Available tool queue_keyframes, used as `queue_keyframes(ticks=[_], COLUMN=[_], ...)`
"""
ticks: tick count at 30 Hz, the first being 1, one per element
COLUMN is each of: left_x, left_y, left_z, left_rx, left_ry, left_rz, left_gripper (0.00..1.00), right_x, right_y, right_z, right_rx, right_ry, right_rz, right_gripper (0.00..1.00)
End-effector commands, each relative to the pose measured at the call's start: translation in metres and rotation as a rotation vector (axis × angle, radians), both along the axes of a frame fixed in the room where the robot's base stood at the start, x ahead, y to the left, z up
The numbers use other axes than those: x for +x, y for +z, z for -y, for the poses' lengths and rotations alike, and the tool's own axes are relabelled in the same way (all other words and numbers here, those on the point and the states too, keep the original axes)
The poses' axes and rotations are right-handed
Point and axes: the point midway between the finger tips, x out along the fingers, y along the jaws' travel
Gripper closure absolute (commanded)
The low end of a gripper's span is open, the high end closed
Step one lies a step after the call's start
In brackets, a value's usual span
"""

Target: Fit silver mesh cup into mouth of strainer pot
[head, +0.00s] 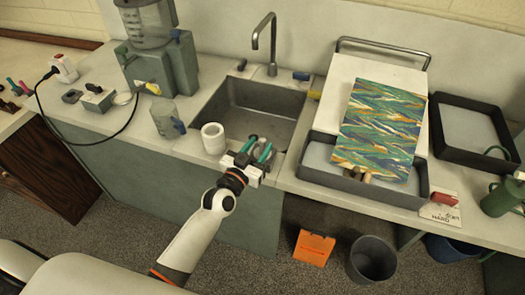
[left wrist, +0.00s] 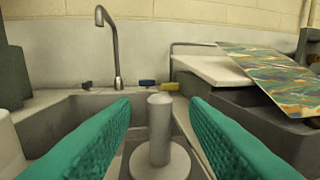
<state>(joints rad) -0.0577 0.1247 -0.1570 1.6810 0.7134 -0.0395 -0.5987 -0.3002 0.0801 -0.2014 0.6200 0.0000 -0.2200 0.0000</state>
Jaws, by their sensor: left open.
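A white round pot (head: 212,139) with an open mouth, which I take for the strainer pot, stands left of my left gripper by the sink's front left corner. My left gripper (head: 257,149) is open at the sink's front edge. In the left wrist view, a grey upright post on a wide round base (left wrist: 160,150) stands between its green fingers, with gaps on both sides. This may be the silver mesh cup; I see no mesh on it. The gripper mostly hides it in the head view. My right gripper is not in view.
The sink (head: 237,97) with its tap (head: 262,35) lies just behind. A dark tray (head: 312,165) with a marbled sheet (head: 380,125) is on the right. A grey bin (head: 371,260) stands on the floor.

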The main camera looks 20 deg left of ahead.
Motion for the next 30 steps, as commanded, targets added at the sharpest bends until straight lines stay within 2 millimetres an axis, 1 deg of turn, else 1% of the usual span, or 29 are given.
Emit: queue_keyframes(ticks=[1, 5, 8, 13, 14, 18, 21, 30], left_x=[0.009, 0.023, 0.026, 0.026, 0.026, 0.026, 0.026, 0.026], left_y=[0.004, 0.002, 0.001, 0.000, 0.000, 0.000, 0.000, 0.001], left_z=[0.002, 0.005, 0.005, 0.005, 0.005, 0.005, 0.005, 0.005], left_rx=[0.001, 0.000, 0.001, 0.001, 0.001, 0.001, 0.001, 0.000], left_ry=[0.000, 0.000, 0.000, 0.000, 0.000, 0.000, 0.000, 0.000], left_rz=[0.001, 0.001, -0.001, -0.001, -0.001, -0.001, -0.001, 0.000], left_gripper=[0.59, 0.59, 0.59, 0.59, 0.62, 0.85, 1.00, 1.00], right_x=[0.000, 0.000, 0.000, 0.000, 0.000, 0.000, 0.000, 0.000], right_y=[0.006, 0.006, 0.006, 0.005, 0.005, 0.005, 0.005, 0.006], right_z=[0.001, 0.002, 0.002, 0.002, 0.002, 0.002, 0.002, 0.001], right_rx=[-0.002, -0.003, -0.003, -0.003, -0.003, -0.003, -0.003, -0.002], right_ry=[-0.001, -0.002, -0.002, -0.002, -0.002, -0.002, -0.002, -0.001], right_rz=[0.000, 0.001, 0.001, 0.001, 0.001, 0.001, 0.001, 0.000], right_gripper=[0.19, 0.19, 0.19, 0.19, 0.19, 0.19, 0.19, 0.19])
